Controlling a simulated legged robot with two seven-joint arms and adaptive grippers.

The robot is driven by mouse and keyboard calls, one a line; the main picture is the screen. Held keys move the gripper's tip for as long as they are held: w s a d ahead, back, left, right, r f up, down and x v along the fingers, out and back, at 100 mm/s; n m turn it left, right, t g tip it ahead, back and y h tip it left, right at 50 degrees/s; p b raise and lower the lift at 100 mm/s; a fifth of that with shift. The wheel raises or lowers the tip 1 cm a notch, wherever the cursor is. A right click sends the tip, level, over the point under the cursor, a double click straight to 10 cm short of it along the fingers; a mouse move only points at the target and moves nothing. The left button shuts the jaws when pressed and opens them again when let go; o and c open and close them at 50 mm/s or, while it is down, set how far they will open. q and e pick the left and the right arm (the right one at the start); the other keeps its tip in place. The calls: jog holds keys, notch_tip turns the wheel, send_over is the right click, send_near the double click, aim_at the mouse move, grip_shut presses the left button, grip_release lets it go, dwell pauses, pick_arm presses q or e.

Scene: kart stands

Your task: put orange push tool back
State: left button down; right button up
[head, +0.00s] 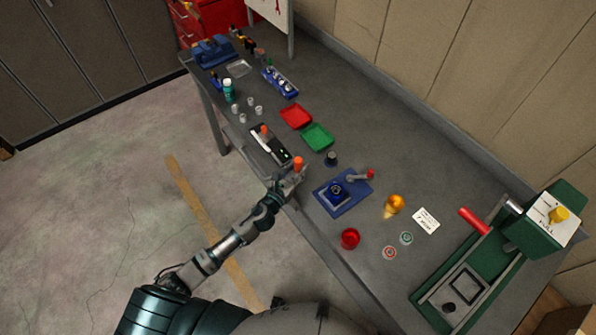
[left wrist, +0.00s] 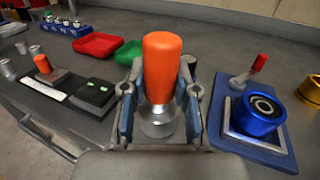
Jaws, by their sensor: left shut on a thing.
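The orange push tool (left wrist: 162,68), an orange cylinder handle over a clear or silvery lower part, stands upright between the fingers of my left gripper (left wrist: 160,112) in the left wrist view. In the head view its orange top (head: 298,162) shows at the table's front edge, with my left gripper (head: 290,182) shut on it. A black and white tray (head: 270,145) lies just beyond, to the left. A smaller orange-topped piece (head: 264,129) stands at its far end. The tool's lower end is partly hidden by the fingers. My right gripper is not in view.
A blue fixture (head: 335,203) with a red-knobbed lever is close on the right. Green (head: 317,137) and red (head: 296,116) trays lie behind. A dark knob (head: 331,158) stands nearby. A red cup (head: 350,238) and a green press (head: 470,285) are farther right.

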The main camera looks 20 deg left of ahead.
aim_at(295, 178)
pick_arm(q)
jog(key=shift+w+d, duration=0.1)
jog(key=shift+w, duration=0.2)
jog(key=f, duration=0.1)
jog(key=f+b, duration=0.1)
jog(key=shift+d+f, duration=0.2)
jog(key=shift+f, duration=0.15)
jog(key=shift+d+f, duration=0.1)
jog(key=shift+f, duration=0.3)
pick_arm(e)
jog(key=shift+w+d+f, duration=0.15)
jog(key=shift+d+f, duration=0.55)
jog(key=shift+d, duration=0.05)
pick_arm(q)
jog(key=c, duration=0.9)
grip_release()
jog(key=shift+a+f, duration=0.1)
jog(key=shift+a, duration=0.2)
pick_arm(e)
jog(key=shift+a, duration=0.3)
pick_arm(q)
jog(key=shift+d, duration=0.1)
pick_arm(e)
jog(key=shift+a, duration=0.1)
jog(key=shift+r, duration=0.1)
